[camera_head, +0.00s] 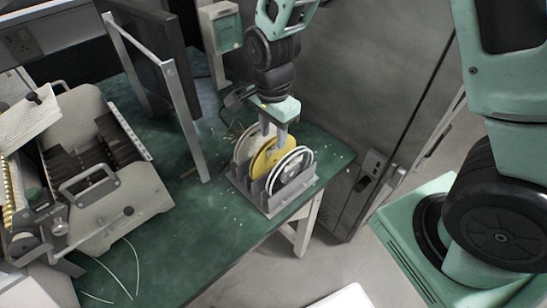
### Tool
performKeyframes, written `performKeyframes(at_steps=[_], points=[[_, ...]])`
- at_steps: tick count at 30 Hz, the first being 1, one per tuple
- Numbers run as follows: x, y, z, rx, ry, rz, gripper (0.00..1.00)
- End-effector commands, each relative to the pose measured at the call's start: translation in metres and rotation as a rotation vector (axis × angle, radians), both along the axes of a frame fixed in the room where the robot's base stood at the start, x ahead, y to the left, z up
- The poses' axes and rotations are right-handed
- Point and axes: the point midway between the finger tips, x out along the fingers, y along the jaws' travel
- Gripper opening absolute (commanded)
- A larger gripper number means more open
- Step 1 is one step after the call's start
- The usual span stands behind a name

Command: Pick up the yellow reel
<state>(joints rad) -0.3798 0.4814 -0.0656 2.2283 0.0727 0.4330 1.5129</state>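The yellow reel (264,160) stands upright in a grey rack (277,204) near the right end of the green table. It sits between a pale reel (241,149) on its left and a white-rimmed reel (300,166) on its right, which covers part of it. My gripper (274,137) points down from above, at the top of the yellow reel. Its two fingers are apart, with a gap between them. The fingertips overlap the reel's upper edge in the picture; whether they touch it I cannot tell. The reel's lower part is hidden by the rack.
The green table (212,224) has free room left of the rack. A grey machine (100,185) stands at the left. A dark panel on a metal frame (181,112) stands upright behind. A grey wall or cabinet (350,75) is close behind the arm.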

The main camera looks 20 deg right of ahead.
Motion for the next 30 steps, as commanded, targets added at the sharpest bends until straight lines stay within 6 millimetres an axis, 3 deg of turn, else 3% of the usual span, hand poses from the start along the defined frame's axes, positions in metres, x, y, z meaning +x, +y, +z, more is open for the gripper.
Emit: performKeyframes(at_steps=[12,21,26,30], points=[[0.003,-0.004,-0.047,-0.002,0.003,0.0,0.39],[0.003,-0.003,-0.052,-0.001,0.0,0.0,0.39],[0.003,-0.003,-0.052,-0.001,0.0,0.0,0.0],[0.003,-0.003,-0.052,-0.001,0.0,0.0,0.0]])
